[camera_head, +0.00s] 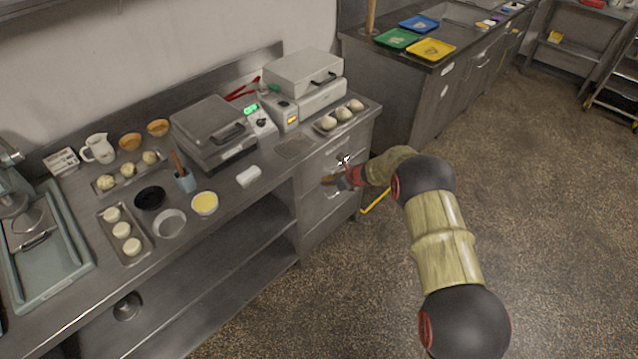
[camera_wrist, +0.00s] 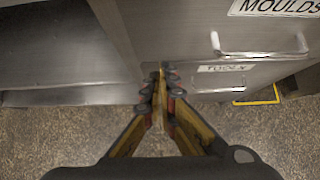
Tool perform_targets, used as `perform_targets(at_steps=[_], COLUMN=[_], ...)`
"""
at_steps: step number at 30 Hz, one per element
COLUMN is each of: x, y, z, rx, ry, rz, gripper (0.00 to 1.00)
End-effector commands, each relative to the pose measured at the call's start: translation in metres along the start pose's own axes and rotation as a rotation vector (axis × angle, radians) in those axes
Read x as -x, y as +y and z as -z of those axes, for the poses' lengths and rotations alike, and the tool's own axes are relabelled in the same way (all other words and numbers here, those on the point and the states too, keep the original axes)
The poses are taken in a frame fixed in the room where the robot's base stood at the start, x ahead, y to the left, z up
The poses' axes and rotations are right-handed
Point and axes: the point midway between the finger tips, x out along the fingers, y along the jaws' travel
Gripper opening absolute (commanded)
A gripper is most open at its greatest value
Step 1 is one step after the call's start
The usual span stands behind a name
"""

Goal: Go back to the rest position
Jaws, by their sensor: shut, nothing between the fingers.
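My gripper (camera_head: 331,180) is at the front of the steel counter's drawer stack (camera_head: 335,185), below the counter top. In the wrist view my gripper (camera_wrist: 160,90) is shut with its fingertips together and nothing between them. Its fingers point toward the edge of the drawer stack, beside the drawer labelled TOOLS (camera_wrist: 222,70). A drawer labelled MOULDS (camera_wrist: 275,10) shows above it. Both drawers look closed. I cannot tell whether the fingertips touch the cabinet.
The counter holds two closed appliances (camera_head: 213,130), a tray of dough balls (camera_head: 339,116), bowls and a jug (camera_head: 99,148). An open lower shelf (camera_head: 200,290) lies left of the drawers. A yellow floor marking (camera_head: 376,201) is by the drawers. The speckled floor (camera_head: 560,220) at right is clear.

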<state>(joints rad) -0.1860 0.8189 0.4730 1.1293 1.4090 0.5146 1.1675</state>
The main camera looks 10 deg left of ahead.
Motion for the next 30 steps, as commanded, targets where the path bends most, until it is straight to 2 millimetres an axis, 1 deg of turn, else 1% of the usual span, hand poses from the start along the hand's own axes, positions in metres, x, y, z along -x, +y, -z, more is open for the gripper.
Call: perform_targets(at_steps=[1,3,6,9,13,20,23,24,25,26,27,30], x=[0.012,0.024,0.038,0.049,0.056,0.057,0.057,0.057,0.057,0.056,0.056,0.059], y=[0.000,0.000,0.000,0.000,0.001,0.001,0.003,0.005,0.008,0.015,0.026,0.052], z=[-0.001,-0.001,0.000,0.001,0.001,0.002,0.001,0.002,0.004,0.010,0.023,0.051], rx=[-0.001,-0.001,-0.001,-0.001,-0.001,0.010,0.067,0.113,0.158,0.207,0.270,0.411], ry=[0.001,0.001,0.001,0.002,0.002,0.002,-0.001,0.000,0.004,0.014,0.033,0.072], rz=[0.000,0.000,0.000,0.000,-0.001,-0.001,-0.008,-0.018,-0.029,-0.047,-0.079,-0.156], gripper=[0.00,0.00,0.00,0.00,0.00,0.00,0.00,0.00,0.00,0.00,0.00,0.00])
